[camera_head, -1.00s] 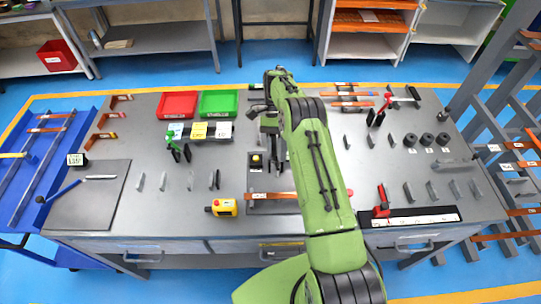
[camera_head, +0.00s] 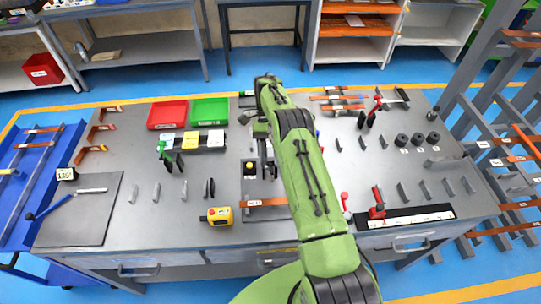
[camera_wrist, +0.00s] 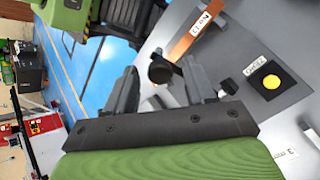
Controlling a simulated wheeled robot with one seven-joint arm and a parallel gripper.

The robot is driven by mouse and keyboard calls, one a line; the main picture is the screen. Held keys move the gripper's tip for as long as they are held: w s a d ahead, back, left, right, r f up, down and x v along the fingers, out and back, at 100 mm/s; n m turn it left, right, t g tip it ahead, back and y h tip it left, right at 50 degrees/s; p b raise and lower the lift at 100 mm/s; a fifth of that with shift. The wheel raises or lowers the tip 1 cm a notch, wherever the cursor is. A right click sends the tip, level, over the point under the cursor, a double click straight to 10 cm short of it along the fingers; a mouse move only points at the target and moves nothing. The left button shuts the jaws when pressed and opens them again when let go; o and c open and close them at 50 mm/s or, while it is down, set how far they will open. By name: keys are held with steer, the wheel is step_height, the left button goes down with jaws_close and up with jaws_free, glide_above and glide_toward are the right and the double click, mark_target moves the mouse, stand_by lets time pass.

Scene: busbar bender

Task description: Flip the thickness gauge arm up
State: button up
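My gripper (camera_head: 266,166) hangs low over the middle of the bench, just right of a dark block with a yellow button (camera_head: 250,167). In the wrist view my gripper (camera_wrist: 160,72) has its two dark fingers apart, with a gap between them. A round black knob (camera_wrist: 160,70) on a dark stem shows between the fingertips; I cannot tell whether either finger touches it. The yellow button (camera_wrist: 271,81) lies right of the fingers beside a small white label (camera_wrist: 257,64). The knob seems part of the gauge, but its arm is mostly hidden, so its angle cannot be told.
A copper bar (camera_head: 265,202) lies in front of my gripper. A yellow box (camera_head: 218,216) stands front left. Red (camera_head: 167,115) and green (camera_head: 210,110) bins stand behind. A red-handled clamp (camera_head: 377,204) stands right, and several upright plates stand on the bench.

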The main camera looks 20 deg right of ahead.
steer(key=shift+r, duration=0.15)
steer(key=shift+r, duration=0.35)
step_height(320, 180, up, 9)
steer(key=p, duration=0.5)
steer(key=shift+p, duration=0.3)
